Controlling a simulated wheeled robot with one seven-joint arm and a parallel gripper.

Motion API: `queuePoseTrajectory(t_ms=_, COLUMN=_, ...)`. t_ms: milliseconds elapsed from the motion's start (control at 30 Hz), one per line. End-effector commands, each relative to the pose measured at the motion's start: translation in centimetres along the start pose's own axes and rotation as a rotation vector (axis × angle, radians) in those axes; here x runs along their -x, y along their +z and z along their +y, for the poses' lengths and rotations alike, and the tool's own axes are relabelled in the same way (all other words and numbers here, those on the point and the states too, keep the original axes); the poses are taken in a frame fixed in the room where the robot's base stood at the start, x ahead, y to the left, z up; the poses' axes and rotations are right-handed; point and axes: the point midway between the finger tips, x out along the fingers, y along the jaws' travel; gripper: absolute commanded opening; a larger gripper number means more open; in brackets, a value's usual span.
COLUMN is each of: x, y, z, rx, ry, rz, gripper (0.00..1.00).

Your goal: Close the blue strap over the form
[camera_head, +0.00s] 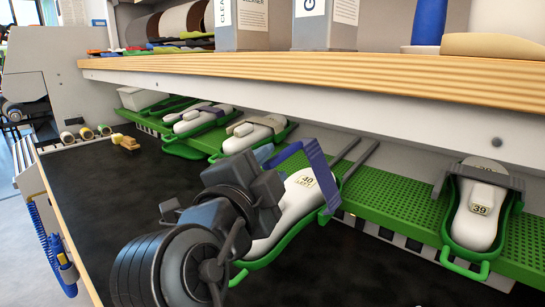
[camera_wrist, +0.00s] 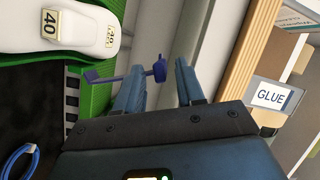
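The white form (camera_head: 297,197) marked 40 lies in a green holder (camera_head: 283,243) at the front edge of the green shelf. It also shows at the upper left of the wrist view (camera_wrist: 75,27). The blue strap (camera_head: 318,172) stands up open at the form's right side in the head view. In the wrist view the blue strap (camera_wrist: 135,74) ends in a small knob between and beyond my fingertips. My gripper (camera_wrist: 162,66) is open and empty, its two blue-grey fingers apart. In the head view my dark arm hides the form's lower left part.
Another form (camera_head: 480,214) marked 39, with a grey strap across it, stands at the right. Several more forms (camera_head: 255,130) stand at the back left. A wooden-edged shelf (camera_head: 330,78) overhangs the row.

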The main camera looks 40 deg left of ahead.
Motion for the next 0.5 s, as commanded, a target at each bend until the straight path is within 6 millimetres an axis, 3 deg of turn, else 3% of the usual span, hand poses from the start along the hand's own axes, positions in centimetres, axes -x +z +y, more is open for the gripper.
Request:
queuePoseTrajectory(t_ms=200, x=-1.8, y=0.0, z=-0.1, rx=0.000, ry=-0.001, rz=-0.001, gripper=0.38)
queuePoseTrajectory(t_ms=500, x=-2.0, y=0.0, z=0.0, rx=0.000, ry=-0.001, rz=-0.001, gripper=0.37)
